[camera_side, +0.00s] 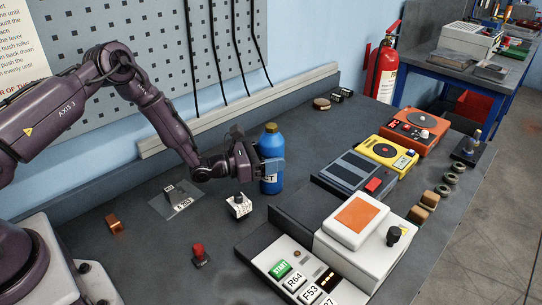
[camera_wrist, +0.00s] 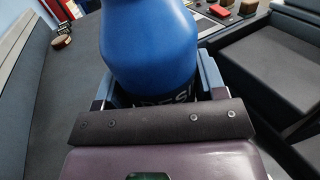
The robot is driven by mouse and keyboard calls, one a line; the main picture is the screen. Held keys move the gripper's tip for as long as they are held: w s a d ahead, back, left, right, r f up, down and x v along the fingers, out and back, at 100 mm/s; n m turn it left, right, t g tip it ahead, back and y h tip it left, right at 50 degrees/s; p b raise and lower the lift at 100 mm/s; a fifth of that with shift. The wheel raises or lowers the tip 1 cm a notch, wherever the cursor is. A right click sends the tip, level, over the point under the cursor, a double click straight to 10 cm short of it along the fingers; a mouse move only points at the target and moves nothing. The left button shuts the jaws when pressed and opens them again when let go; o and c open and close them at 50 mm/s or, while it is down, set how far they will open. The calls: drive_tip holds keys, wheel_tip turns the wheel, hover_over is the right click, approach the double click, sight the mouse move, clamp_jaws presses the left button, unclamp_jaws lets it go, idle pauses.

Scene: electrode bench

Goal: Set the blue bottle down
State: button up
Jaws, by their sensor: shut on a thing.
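The blue bottle (camera_side: 271,146) with a tan cap stands upright near the middle of the bench in the side view. My gripper (camera_side: 270,170) is shut on it around its lower half, reaching in from the left. In the wrist view the blue bottle (camera_wrist: 150,45) fills the top centre, with a jaw of my gripper (camera_wrist: 155,88) on each side of it. I cannot tell whether the bottle's base touches the grey bench (camera_side: 150,250).
A white-labelled block with a knob (camera_side: 239,206) stands close to the left of the bottle. A grey device (camera_side: 355,172) and a white machine with an orange panel (camera_side: 357,220) stand to the right. A red button (camera_side: 199,253) is at front left. Open bench lies behind the bottle.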

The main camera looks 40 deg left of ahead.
drive_tip(key=shift+r, duration=0.1)
drive_tip(key=o, duration=1.3)
drive_tip(key=shift+f, duration=0.25)
drive_tip(key=shift+c, duration=0.2)
